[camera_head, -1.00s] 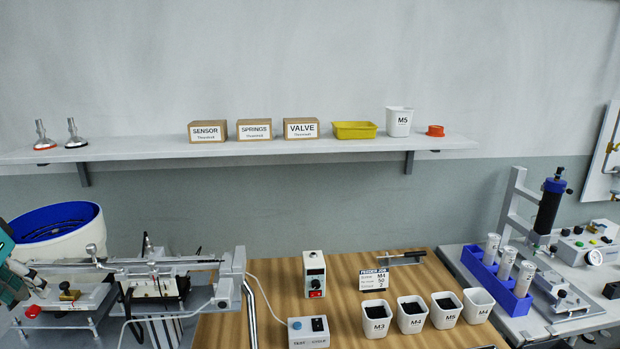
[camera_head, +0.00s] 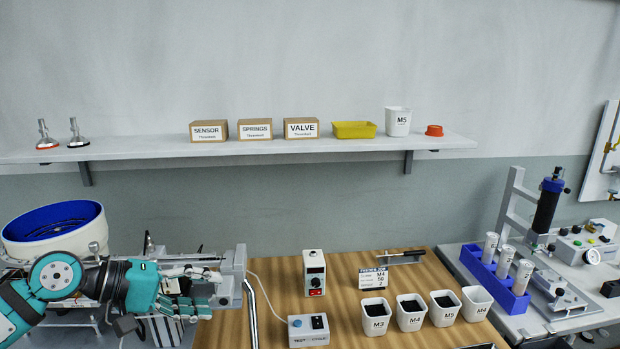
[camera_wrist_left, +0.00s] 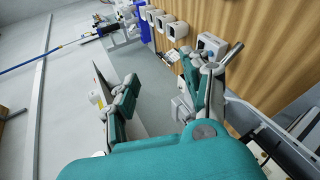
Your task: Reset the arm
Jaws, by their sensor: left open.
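My left arm comes in from the left in the head view, and its teal and grey gripper (camera_head: 200,291) is in front of the feeder rig at the left. In the left wrist view my left gripper (camera_wrist_left: 163,90) has its two fingers spread well apart, with nothing between them. The gripper covers much of the rig's rail and clamps in the head view, and I cannot tell whether it touches them. My right gripper is in neither view.
A white bowl with blue lining (camera_head: 55,228) stands behind my left arm. A test box (camera_head: 308,330), a small controller (camera_head: 315,273) and several white bins (camera_head: 411,313) stand on the wooden bench. A shelf (camera_head: 250,151) runs along the wall. The bench middle has free room.

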